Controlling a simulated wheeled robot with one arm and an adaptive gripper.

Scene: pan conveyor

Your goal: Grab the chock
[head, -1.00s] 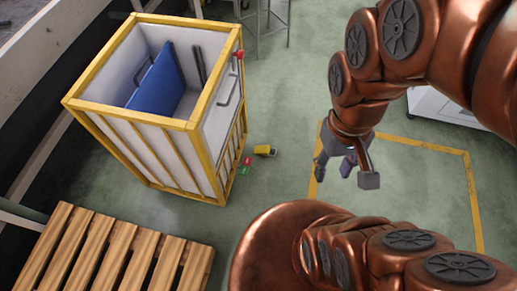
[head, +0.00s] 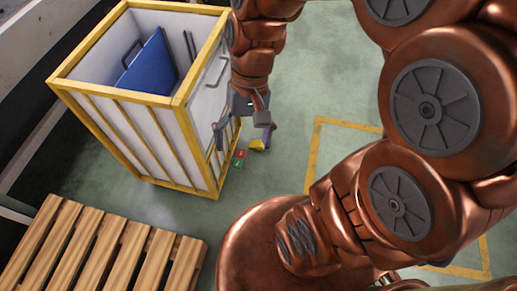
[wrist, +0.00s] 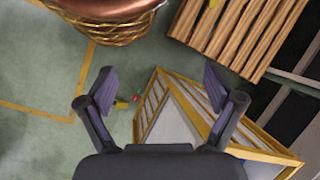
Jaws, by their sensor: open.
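The chock (head: 257,144) is a small yellow and dark piece on the green floor, just right of the yellow-framed bin. My gripper (head: 243,135) is open and empty, with its fingers spread above the floor near the chock. In the head view the right finger partly covers the chock. In the wrist view the chock (wrist: 121,105) shows small and far below, close beside the left finger of my gripper (wrist: 160,88) and off centre between the fingers.
The white bin (head: 140,130) with a yellow frame stands close left of my gripper and holds a blue panel (head: 147,70). Small red and green pieces (head: 239,155) lie by its base. A wooden pallet (head: 95,250) lies at lower left. Floor right of the chock is clear.

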